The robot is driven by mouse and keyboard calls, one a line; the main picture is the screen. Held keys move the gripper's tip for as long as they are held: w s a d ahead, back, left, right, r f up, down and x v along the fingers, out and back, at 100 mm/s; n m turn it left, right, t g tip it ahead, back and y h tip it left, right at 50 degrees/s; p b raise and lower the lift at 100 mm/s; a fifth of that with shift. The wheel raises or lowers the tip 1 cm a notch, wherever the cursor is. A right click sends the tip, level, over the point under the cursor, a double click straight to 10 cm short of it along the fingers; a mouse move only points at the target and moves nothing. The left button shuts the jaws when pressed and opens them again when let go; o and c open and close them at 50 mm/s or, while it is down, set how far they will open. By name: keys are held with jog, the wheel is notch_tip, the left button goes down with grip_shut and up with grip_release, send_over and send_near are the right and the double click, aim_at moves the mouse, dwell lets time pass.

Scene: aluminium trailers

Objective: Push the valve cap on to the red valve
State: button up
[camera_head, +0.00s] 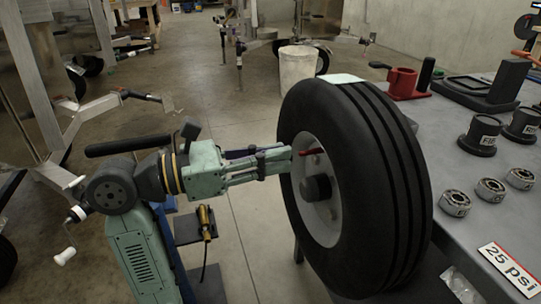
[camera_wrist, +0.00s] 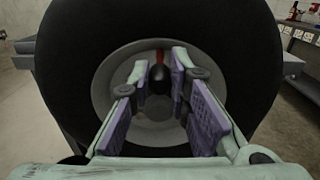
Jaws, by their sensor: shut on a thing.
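The red valve (camera_head: 311,152) sticks out of the grey wheel rim, above the dark hub (camera_head: 318,188). In the wrist view the red valve (camera_wrist: 160,57) is straight ahead, between the fingertips and above the dark hub (camera_wrist: 160,80). My gripper (camera_head: 289,158) reaches in from the left at the height of the valve, its fingertips close to it at the rim. In the wrist view the purple finger pads of my gripper (camera_wrist: 162,64) stand a little apart, shut on the valve cap. The cap is too small and dark to make out, so I cannot tell whether it touches the valve.
The black tyre (camera_head: 365,190) stands upright against the grey table (camera_head: 465,110). The table holds a red vise (camera_head: 405,82), several metal bearings (camera_head: 491,189) and a "25 psi" sign (camera_head: 510,268). A white bin (camera_head: 298,68) stands behind.

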jog(key=shift+b+x, duration=0.5)
jog(key=shift+x, duration=1)
jog(key=o, duration=0.8)
jog(key=shift+o, duration=0.2)
jog(key=v, duration=1.2)
jog(key=shift+r, duration=0.1)
